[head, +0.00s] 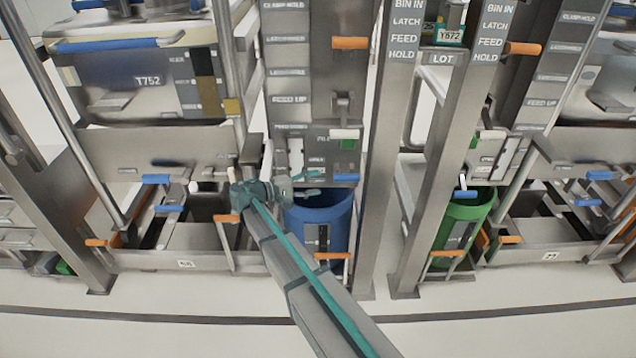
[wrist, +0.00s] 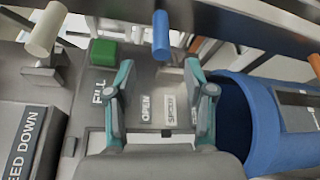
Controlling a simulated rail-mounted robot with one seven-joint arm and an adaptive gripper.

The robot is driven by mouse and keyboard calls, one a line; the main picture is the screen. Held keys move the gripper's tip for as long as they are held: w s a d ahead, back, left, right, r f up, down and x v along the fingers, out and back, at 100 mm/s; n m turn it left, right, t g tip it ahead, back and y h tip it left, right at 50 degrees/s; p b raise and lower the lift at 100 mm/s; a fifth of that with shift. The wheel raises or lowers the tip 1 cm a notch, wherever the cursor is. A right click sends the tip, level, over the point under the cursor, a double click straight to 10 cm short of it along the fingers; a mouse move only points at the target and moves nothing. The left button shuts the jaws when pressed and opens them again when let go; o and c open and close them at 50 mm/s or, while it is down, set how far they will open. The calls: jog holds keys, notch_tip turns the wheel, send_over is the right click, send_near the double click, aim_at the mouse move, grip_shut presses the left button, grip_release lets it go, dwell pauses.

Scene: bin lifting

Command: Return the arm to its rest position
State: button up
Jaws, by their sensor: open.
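My gripper (head: 306,182) is in front of the machine panel in the head view, just above and at the left of the blue bin (head: 328,225). In the wrist view my gripper (wrist: 161,90) has its two teal fingers apart, with nothing between them. The blue bin (wrist: 290,130) is at the right of the fingers in the wrist view. My arm reaches up from the bottom of the head view.
A blue handle (wrist: 161,36) sticks out beyond the fingertips, and a white handle (wrist: 46,30) is at the left. A green bin (head: 462,225) stands in the right bay. Steel posts (head: 380,150) flank the blue bin. The floor (head: 120,325) in front is clear.

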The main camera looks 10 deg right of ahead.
dwell(0.7)
jog(key=s+f+g+y, duration=0.1)
jog(key=s+f+y, duration=0.3)
jog(key=f, duration=0.6)
jog(key=s+f+y, duration=0.3)
jog(key=s+f, duration=0.2)
jog(key=f, duration=0.4)
jog(key=s+f+g+y, duration=0.4)
jog(key=s+f+y, duration=0.1)
jog(key=s+f, duration=1.15)
jog(key=s+a+f+m+g+y, duration=0.1)
jog(key=s+f+m+g+y, duration=0.15)
jog(key=s, duration=1.15)
jog(key=s+f+m+g+y, duration=0.2)
jog(key=s+f, duration=0.2)
jog(key=s, duration=1)
notch_tip(320, 180, up, 14)
jog(key=p, duration=1.4)
jog(key=shift+r, duration=0.25)
